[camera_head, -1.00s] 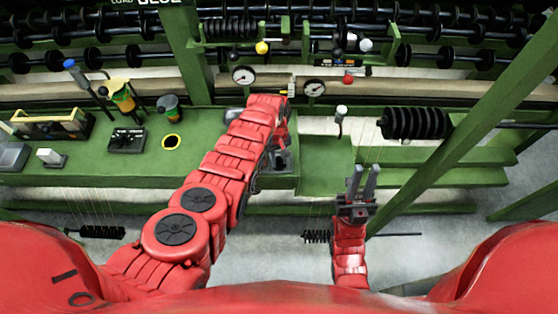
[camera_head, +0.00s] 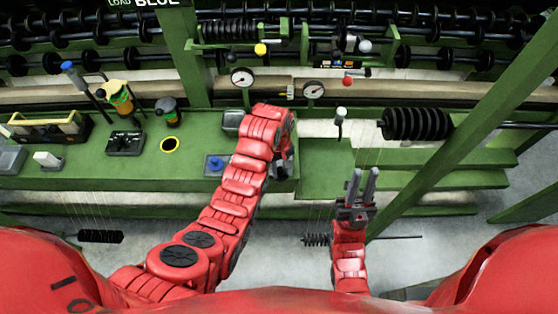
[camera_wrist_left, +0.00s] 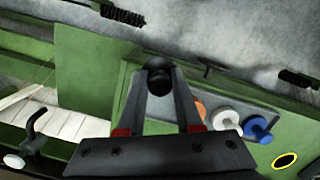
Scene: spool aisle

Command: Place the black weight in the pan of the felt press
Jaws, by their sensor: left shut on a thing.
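My left gripper (camera_head: 282,168) is at the right end of the green bench (camera_head: 190,150), partly hidden by its own arm in the head view. In the left wrist view its fingers (camera_wrist_left: 158,90) are shut on the black weight (camera_wrist_left: 158,78), a dark round piece between the fingertips. The weight is hard to make out in the head view. My right gripper (camera_head: 363,185) is open and empty, fingers pointing away from me, in front of the green step. I cannot tell which part is the felt press pan.
A grey tray (camera_wrist_left: 262,115) holds blue (camera_wrist_left: 257,128), white (camera_wrist_left: 227,119) and orange pieces; the blue one also shows in the head view (camera_head: 215,164). A white-knobbed lever (camera_head: 341,111) stands right of the bench. Gauges (camera_head: 241,77) are behind. A green diagonal beam (camera_head: 470,110) crosses the right side.

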